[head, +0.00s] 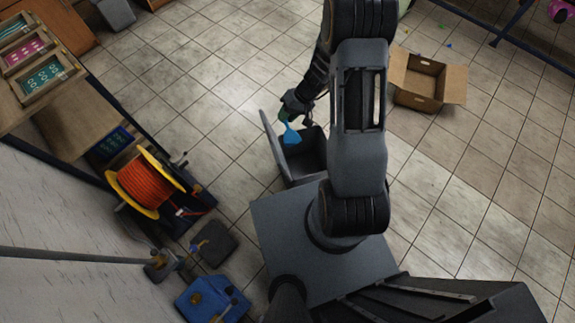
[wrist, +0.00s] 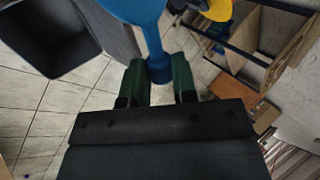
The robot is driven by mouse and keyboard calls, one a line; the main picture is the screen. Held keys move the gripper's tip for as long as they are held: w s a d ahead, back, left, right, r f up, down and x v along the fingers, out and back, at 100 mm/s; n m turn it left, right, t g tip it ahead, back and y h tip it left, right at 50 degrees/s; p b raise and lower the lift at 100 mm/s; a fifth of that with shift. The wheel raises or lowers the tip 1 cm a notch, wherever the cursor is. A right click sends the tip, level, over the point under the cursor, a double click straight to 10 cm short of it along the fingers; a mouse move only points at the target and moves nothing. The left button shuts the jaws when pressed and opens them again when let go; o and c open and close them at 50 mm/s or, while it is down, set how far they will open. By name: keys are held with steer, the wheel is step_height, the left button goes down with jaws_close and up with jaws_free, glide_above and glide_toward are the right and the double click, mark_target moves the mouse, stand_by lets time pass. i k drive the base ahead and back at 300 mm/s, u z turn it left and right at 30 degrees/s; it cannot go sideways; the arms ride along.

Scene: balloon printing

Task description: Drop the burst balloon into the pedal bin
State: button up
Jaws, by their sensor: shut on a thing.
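The burst balloon is a limp blue piece (head: 291,137) with a narrow neck. My gripper (head: 286,119) is shut on that neck. In the wrist view the green fingers (wrist: 159,80) pinch it, and the wider part of the balloon (wrist: 135,8) runs off the top edge. The pedal bin (head: 309,160) is grey, with its lid standing open on the left. In the head view the balloon overlaps the bin's mouth near the lid. In the wrist view the bin's dark opening (wrist: 42,35) lies left of the balloon. The exact height above the rim cannot be told.
An open cardboard box (head: 425,82) stands on the tiles at right. An orange hose reel (head: 148,187) with yellow flanges and a bench with wooden trays (head: 45,75) are at left. A blue container (head: 211,300) is at bottom left. Much of the right floor is clear.

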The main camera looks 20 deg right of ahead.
mark_target(304, 170)
steer(key=u, duration=2.65)
steer(key=k, duration=1.1)
steer(key=z, duration=1.85)
steer(key=i, duration=0.5)
